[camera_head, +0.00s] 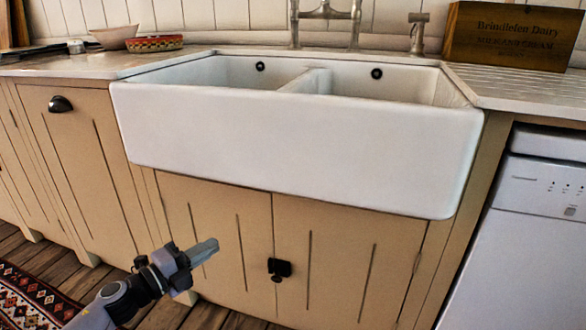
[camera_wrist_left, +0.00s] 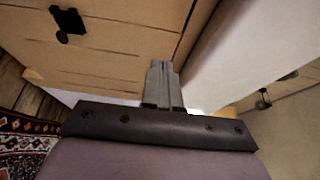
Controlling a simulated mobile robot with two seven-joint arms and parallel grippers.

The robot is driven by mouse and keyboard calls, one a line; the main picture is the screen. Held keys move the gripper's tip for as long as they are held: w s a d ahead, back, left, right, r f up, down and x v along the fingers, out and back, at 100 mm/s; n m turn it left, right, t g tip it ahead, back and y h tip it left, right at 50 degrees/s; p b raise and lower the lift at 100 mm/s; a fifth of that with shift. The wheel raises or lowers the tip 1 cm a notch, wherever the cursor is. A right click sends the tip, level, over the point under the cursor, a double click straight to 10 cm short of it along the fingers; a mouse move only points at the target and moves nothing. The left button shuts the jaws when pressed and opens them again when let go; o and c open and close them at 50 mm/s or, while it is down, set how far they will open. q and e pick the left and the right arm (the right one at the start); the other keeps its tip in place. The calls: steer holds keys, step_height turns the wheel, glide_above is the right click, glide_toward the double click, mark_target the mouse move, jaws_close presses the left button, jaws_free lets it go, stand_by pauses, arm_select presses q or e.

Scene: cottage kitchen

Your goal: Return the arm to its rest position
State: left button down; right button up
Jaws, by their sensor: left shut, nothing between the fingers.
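My left gripper (camera_head: 207,250) shows at the lower left of the head view, in front of the cabinet doors below the sink. Its fingers are together and hold nothing. They point right and slightly up. In the left wrist view the shut fingers (camera_wrist_left: 158,68) stand in the middle, with the cabinet front (camera_wrist_left: 115,45) behind them. My left arm (camera_head: 105,305) comes in from the bottom left corner. My right gripper is in neither view.
A white double sink (camera_head: 300,137) spans the middle. A cabinet knob (camera_head: 279,268) sticks out right of the gripper. A white dishwasher (camera_head: 525,240) stands at the right. A wooden crate (camera_head: 512,38), a bowl (camera_head: 113,36) and a patterned dish (camera_head: 155,43) sit on the counter. A rug (camera_head: 35,297) lies lower left.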

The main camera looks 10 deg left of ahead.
arm_select(q)
steer(key=s+d+f+n+g+y, duration=0.2)
steer(key=s+d+n+g+y, duration=0.1)
steer(key=s+d+n, duration=1.7)
steer(key=s+a+r+n+g+y+p, duration=0.1)
steer(key=a+r+p, duration=0.5)
steer(key=p, duration=1)
steer(key=s+a+r+y+p, duration=0.3)
steer(key=r+p, duration=0.6)
steer(key=p, duration=0.7)
steer(key=s+a, duration=0.1)
steer(key=a, duration=0.1)
steer(key=shift+a+r+n+g+p, duration=0.25)
steer(key=shift+a+n+g+p, duration=0.05)
steer(key=shift+a+n+g, duration=0.1)
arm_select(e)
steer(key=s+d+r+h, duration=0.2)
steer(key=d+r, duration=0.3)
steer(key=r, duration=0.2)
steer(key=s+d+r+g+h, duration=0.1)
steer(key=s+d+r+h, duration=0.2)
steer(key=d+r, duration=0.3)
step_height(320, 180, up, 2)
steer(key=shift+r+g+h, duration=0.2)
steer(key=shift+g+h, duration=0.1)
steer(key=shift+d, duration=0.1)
